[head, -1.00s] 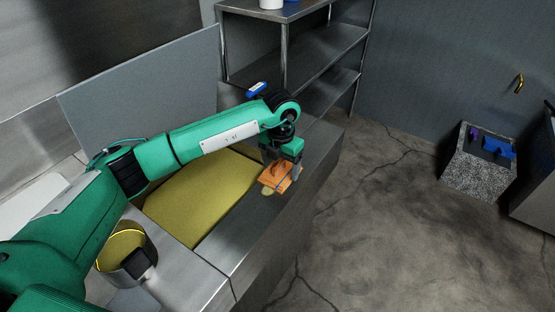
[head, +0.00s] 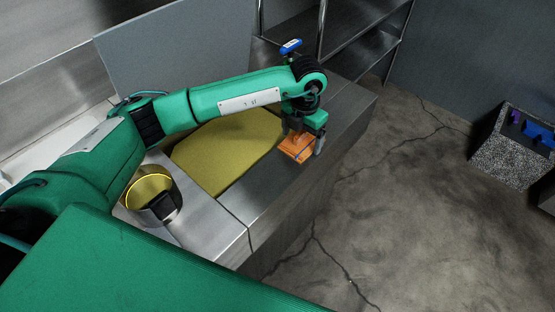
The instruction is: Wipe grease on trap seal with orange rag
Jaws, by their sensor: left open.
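The orange rag (head: 296,148) lies on the grey metal ledge (head: 262,185) along the right side of a yellow-filled opening (head: 222,150). The trap seal cannot be clearly told apart from this ledge. My left gripper (head: 302,141) is low over the rag, pointing down, with its open fingers on either side of it. Whether the fingers touch the rag cannot be told. No grease patch shows on the ledge now; the area under the rag is hidden. My right gripper is not in view.
A grey panel (head: 172,60) stands upright behind the opening. Metal shelves (head: 350,60) rise behind. A speckled block (head: 508,150) with blue and purple items stands right. The floor (head: 400,210) between is clear.

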